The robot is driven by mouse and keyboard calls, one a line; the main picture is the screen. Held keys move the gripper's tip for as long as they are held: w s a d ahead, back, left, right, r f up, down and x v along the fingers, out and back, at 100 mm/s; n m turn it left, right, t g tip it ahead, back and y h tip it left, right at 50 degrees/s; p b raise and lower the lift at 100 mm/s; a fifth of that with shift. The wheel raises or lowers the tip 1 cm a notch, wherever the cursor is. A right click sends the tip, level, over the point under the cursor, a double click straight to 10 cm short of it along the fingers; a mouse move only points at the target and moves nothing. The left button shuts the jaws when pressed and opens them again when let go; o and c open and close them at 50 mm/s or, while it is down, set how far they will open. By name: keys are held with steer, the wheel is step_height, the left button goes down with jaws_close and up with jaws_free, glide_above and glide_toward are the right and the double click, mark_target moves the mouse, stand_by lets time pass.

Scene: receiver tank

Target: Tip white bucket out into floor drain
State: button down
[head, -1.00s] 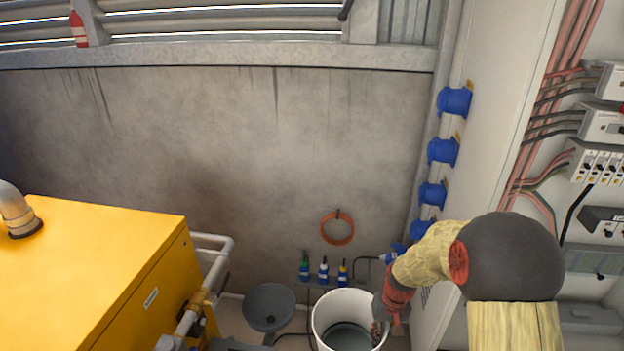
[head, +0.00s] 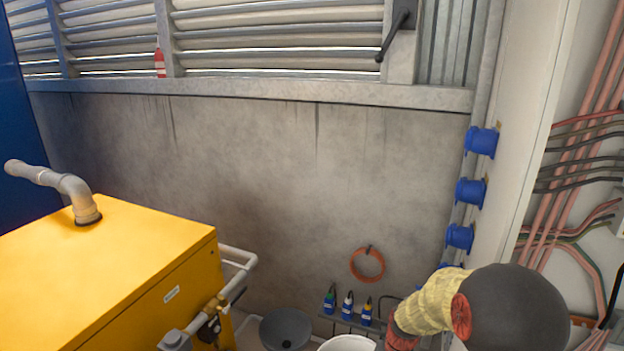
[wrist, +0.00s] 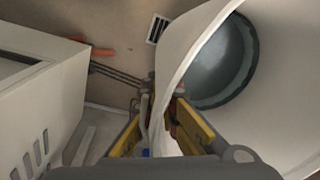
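The white bucket (head: 347,343) shows only as a piece of its rim at the bottom edge of the head view. In the wrist view the bucket (wrist: 275,110) fills the right side, with grey-blue liquid inside it. My gripper (wrist: 165,88) has one finger outside the bucket wall and one inside, and it is shut on the rim. The floor drain (wrist: 158,28) is a small dark grate with a pale frame on the floor, just left of the bucket's rim. The head view does not show the drain or my fingers.
A yellow cabinet (head: 110,265) with pipes stands at left. A grey round dish (head: 285,329) stands left of the bucket. Small bottles (head: 348,306) stand by the wall. A pale slotted box (wrist: 40,110) is left of my gripper. Tan floor shows around the drain.

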step_height(320, 180, up, 8)
steer(key=p, duration=0.7)
steer(key=shift+w+p, duration=0.1)
steer(key=shift+p, duration=0.2)
steer(key=shift+f, duration=0.15)
